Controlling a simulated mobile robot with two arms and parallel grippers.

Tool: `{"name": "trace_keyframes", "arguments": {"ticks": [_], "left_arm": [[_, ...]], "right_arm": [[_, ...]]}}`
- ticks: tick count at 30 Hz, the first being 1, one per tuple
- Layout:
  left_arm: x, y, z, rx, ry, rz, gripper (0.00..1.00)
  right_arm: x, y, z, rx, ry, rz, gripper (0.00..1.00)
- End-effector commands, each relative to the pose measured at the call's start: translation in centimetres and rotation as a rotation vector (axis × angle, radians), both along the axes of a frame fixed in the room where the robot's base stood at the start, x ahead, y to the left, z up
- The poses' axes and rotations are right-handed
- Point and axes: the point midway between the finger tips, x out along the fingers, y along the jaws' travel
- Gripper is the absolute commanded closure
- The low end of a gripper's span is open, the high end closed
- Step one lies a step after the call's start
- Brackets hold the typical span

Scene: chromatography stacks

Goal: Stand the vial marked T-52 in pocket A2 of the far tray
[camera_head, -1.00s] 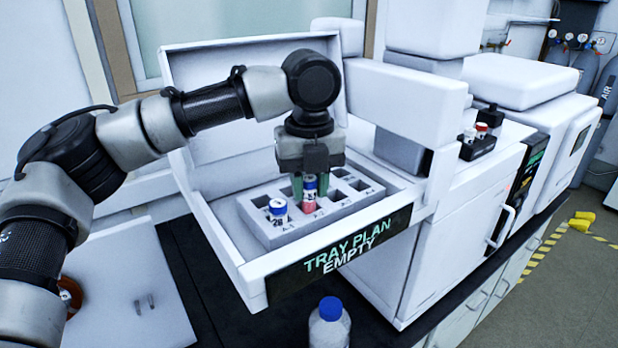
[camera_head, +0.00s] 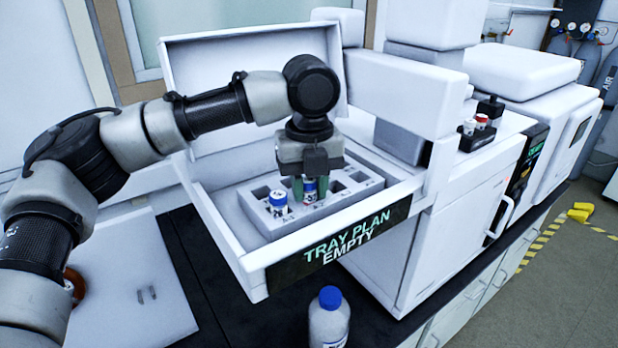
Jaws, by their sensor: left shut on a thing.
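My left gripper (camera_head: 309,188) points down over the grey tray (camera_head: 262,230) in the open white drawer. It is shut on a blue-capped vial (camera_head: 309,194), upright between the green fingertips. The vial's label is too small to read surely. Its lower part is sunk out of sight in a front-row pocket, second from the left, which looks like A2. Another blue-capped vial (camera_head: 279,204) with a white label stands just left of it in the front corner pocket. My right gripper is not in view.
The drawer front bears a sign (camera_head: 345,243) reading "TRAY PLAN EMPTY". The raised lid (camera_head: 235,75) stands behind my wrist. A blue-capped bottle (camera_head: 329,320) stands on the dark bench. A small black rack (camera_head: 477,139) with vials sits on the machine at right.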

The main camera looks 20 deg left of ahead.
Motion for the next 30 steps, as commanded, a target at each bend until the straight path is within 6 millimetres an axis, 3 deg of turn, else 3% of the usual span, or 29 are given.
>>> {"name": "trace_keyframes", "arguments": {"ticks": [6,7,12,18,22,30], "left_arm": [[0.0,0.01,-0.03,-0.001,-0.001,0.0,0.95],[0.0,0.01,-0.03,-0.001,-0.001,0.0,0.68],[0.0,0.01,-0.02,0.0,0.0,0.0,0.42],[0.01,0.03,-0.03,0.0,0.0,0.001,0.41],[0.01,0.03,-0.03,0.0,0.0,0.001,0.21],[-0.01,0.06,-0.06,0.002,0.001,0.001,0.21]], "right_arm": [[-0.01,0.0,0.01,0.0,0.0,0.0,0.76],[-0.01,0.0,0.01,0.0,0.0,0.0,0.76],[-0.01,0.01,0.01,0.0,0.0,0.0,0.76],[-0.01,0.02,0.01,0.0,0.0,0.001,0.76],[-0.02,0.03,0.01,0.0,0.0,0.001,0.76],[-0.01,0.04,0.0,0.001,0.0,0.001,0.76]]}}
